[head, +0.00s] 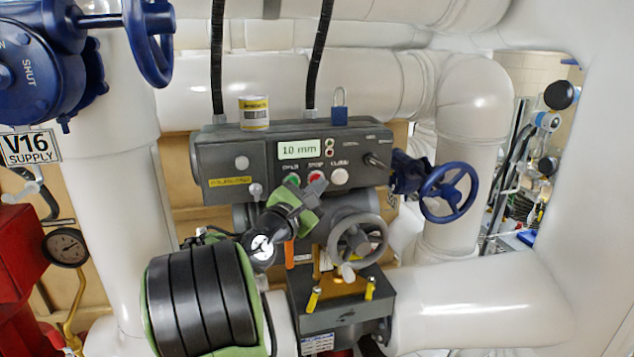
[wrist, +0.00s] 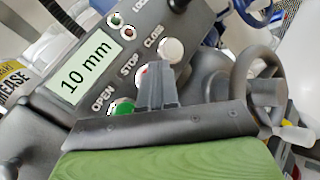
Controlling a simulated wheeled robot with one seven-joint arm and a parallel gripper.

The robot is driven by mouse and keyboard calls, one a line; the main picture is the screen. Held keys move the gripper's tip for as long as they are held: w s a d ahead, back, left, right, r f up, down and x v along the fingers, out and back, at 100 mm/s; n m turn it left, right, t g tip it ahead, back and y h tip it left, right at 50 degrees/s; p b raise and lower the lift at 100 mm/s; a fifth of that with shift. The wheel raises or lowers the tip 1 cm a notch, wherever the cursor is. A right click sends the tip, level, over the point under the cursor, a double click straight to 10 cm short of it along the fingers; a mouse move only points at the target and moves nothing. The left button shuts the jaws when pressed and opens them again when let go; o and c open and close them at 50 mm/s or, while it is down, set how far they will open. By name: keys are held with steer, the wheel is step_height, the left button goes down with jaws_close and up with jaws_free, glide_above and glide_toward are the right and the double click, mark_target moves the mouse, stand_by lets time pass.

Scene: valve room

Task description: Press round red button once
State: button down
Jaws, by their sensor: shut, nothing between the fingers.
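The round red button (head: 315,176) sits on the front of a dark grey control box (head: 215,160), under the STOP label. It lies between a green OPEN button (head: 292,180) and a white CLOSE button (head: 339,177). My gripper (head: 307,190) is shut and empty, just in front of the box near the red button. In the wrist view the fingertips (wrist: 156,68) cover most of the red button (wrist: 143,69); only a sliver shows. The green button (wrist: 121,106) and white button (wrist: 170,50) flank them. I cannot tell whether the tips touch the red button.
The box display (head: 299,149) reads 10 mm. A grease tin (head: 254,112) and a blue padlock (head: 340,107) are on top of the box. A grey handwheel (head: 357,246) is close below right, a blue handwheel (head: 449,193) farther right. White pipes surround the box.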

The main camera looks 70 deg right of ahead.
steer(key=shift+s+a, duration=0.2)
steer(key=shift+a, duration=0.1)
steer(key=shift+s+a+b, duration=0.25)
steer(key=shift+s+a, duration=0.15)
steer(key=shift+a, duration=0.3)
steer(key=shift+s+a+b, duration=0.2)
steer(key=shift+s+a, duration=0.25)
steer(key=shift+a, duration=0.3)
steer(key=shift+s+a+b, duration=0.25)
steer(key=shift+s+a, duration=0.15)
steer(key=shift+a, duration=0.3)
steer(key=shift+w, duration=0.1)
steer(key=w+a+f+m+t+y+b, duration=0.25)
steer(key=w+a+f+t+y, duration=0.35)
steer(key=a, duration=0.4)
steer(key=w+a+f+m+t+y+b, duration=0.1)
steer(key=w+a+f+m+t+y, duration=0.35)
steer(key=w+a+f, duration=0.45)
steer(key=s+a+f+y, duration=0.2)
steer(key=a, duration=0.6)
steer(key=s+a+f+y+b, duration=0.1)
steer(key=s+a+f+y, duration=0.1)
steer(key=a, duration=0.6)
steer(key=s+a+f+y, duration=0.3)
steer(key=a+y, duration=0.1)
steer(key=a, duration=0.4)
steer(key=shift+f+m, duration=0.3)
steer(key=shift+f, duration=0.05)
